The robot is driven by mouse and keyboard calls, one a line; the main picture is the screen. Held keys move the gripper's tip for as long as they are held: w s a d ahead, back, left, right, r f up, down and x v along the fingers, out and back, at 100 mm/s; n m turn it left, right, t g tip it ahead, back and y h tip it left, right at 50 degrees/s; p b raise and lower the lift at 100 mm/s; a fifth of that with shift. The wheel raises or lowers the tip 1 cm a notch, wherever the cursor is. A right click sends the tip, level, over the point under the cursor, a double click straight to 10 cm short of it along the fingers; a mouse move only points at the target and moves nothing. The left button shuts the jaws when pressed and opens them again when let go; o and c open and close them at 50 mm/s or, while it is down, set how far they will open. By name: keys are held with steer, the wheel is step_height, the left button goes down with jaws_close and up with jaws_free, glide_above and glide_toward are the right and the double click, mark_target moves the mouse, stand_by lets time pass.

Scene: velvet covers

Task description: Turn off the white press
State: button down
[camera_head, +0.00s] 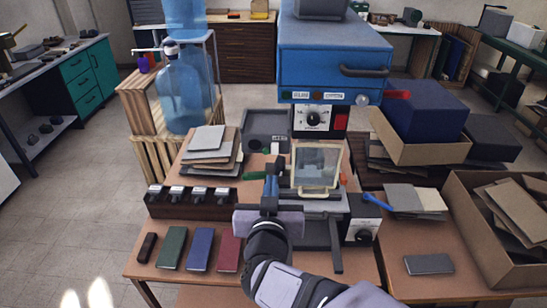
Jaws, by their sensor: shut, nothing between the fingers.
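A press-like machine stands on the wooden table in front of me, with a cream-framed clear panel (318,165) and a grey base. My gripper (271,172) is shut and empty, pointing away from me just left of the framed panel. My wrist hides part of the machine's left side. I cannot tell whether the fingers touch anything.
A blue cabinet machine (335,67) stands behind, with a dial panel (312,119) and red switch (340,121) below. Stacked boards (210,152), a stamp rack (192,203) and coloured covers (202,249) lie left. Open cartons (480,225) stand right.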

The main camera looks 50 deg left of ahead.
mark_target(274, 152)
steer(key=shift+w+a, duration=0.1)
steer(key=shift+a, duration=0.05)
steer(key=p+x, duration=0.5)
steer(key=x, duration=0.8)
steer(key=shift+w+a+f+p, duration=0.15)
steer(key=shift+w+a+p, duration=0.1)
steer(key=shift+p, duration=0.1)
